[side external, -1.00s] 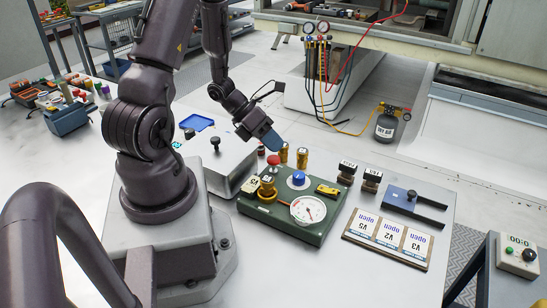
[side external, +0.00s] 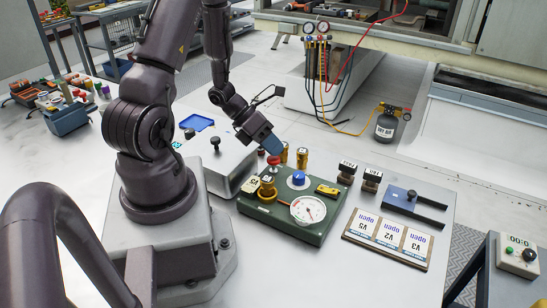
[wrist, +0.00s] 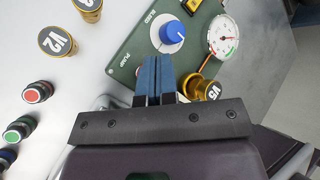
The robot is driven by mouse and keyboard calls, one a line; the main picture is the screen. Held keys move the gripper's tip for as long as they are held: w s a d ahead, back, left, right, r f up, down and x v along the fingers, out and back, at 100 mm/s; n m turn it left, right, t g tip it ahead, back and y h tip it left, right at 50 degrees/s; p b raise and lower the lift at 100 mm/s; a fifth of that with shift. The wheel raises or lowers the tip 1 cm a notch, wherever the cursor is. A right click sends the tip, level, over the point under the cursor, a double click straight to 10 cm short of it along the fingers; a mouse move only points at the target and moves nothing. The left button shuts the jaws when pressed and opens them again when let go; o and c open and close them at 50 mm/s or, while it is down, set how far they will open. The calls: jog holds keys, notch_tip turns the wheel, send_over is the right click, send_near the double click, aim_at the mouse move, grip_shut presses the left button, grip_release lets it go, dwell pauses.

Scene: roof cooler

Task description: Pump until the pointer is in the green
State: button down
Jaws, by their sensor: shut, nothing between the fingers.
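The green pump box (side external: 275,220) stands on the white bench. A red knob (side external: 274,160) on a dark stem rises at its back edge. A blue knob (side external: 298,179) and a white round gauge (side external: 308,209) are on its top. The gauge (wrist: 224,36) has a green band at its lower right in the wrist view; I cannot tell where the pointer sits against it. My gripper (side external: 277,151) is shut and empty, its blue fingertips just above the red knob; contact is unclear.
Brass valve V5 (side external: 267,186) sits on the box. Another brass valve, V2 (wrist: 57,41), stands on the bench. A metal case (side external: 215,160) is left of the box. A card board (side external: 387,240) and blue fixture (side external: 412,203) are at right. The bench front is clear.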

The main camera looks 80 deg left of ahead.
aim_at(272, 157)
jog(key=shift+f, duration=1.15)
dwell(0.6)
jog(key=shift+a+f, duration=0.1)
jog(key=shift+f, duration=0.1)
jog(key=shift+w, duration=0.1)
dwell(0.7)
jog(key=shift+s+r, duration=0.15)
jog(key=shift+r, duration=0.55)
jog(key=shift+s+r, duration=0.15)
jog(key=shift+r, duration=0.55)
jog(key=shift+d+r, duration=0.2)
jog(key=shift+r, duration=2.5)
